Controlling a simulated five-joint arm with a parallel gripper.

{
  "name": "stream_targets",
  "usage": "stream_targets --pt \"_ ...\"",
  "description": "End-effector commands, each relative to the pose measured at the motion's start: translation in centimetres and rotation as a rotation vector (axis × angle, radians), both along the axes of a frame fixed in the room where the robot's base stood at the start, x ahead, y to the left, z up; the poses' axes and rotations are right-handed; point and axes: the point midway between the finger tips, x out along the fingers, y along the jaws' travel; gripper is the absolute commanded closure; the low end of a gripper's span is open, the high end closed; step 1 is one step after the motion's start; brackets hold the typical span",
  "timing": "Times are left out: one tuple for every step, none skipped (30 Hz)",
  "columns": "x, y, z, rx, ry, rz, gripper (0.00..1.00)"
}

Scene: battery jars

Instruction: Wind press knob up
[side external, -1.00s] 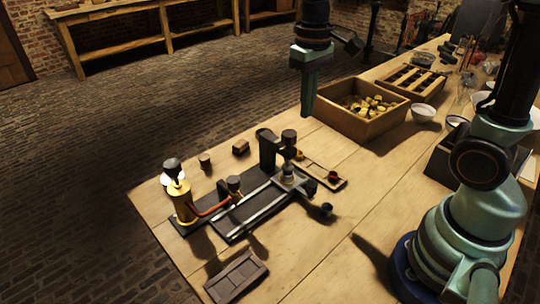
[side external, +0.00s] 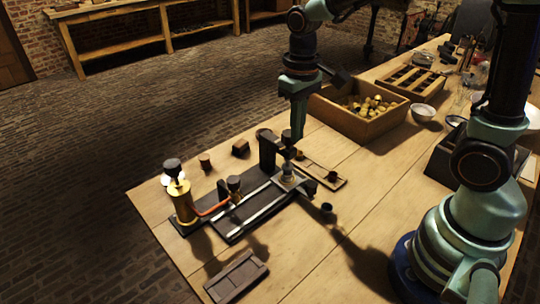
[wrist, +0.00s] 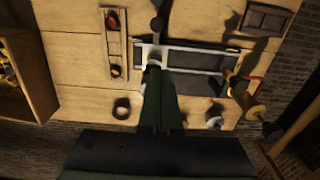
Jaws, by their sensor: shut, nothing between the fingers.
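The press (side external: 267,150) stands on a dark base plate near the table's middle, with a black upright. Its dark round knob (side external: 287,137) tops the press in the side view. A small pale jar (side external: 287,170) sits below the knob; the same spot shows just past my fingertips in the wrist view (wrist: 154,57). My gripper (side external: 298,140) points down, shut and empty, with its tips right beside the knob in the picture. I cannot tell whether they touch it. In the wrist view, my closed fingers (wrist: 158,80) hide the knob.
A brass cylinder with a black knob (side external: 180,195) and a red hose stand left of the press. A narrow tray (side external: 341,184) with small cups lies right of it. A wooden crate of yellow parts (side external: 340,122) stands behind.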

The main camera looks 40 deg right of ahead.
Motion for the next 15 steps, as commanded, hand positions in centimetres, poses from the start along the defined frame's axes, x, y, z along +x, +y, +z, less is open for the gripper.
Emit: stream_targets --pt "-0.07 -0.01 -0.4 0.0 0.003 0.0 1.0" --pt "-0.07 -0.01 -0.57 0.0 0.002 0.0 1.0" --pt "-0.06 -0.01 -0.76 0.0 0.001 0.0 1.0" --pt "-0.06 -0.01 -0.87 0.0 0.001 0.0 1.0" --pt "-0.07 -0.01 -0.96 0.0 0.001 0.0 1.0" --pt "-0.07 -0.01 -1.05 0.0 0.001 0.0 1.0" --pt "-0.07 -0.01 -1.09 0.0 0.001 0.0 1.0" --pt "-0.06 -0.01 -1.11 0.0 0.001 0.0 1.0" --pt "-0.06 -0.01 -1.13 0.0 0.001 0.0 1.0" --pt "-0.06 -0.01 -1.13 0.0 0.001 0.0 1.0" --pt "-0.05 -0.01 -1.13 0.0 0.001 0.0 1.0" --pt "-0.05 -0.01 -1.12 0.0 0.001 0.0 1.0" --pt "-0.05 -0.01 -1.12 0.0 0.0 0.0 1.0" --pt "-0.05 -0.01 -1.11 0.0 0.0 0.0 1.0" --pt "-0.05 -0.01 -1.11 0.0 0.0 0.0 1.0"
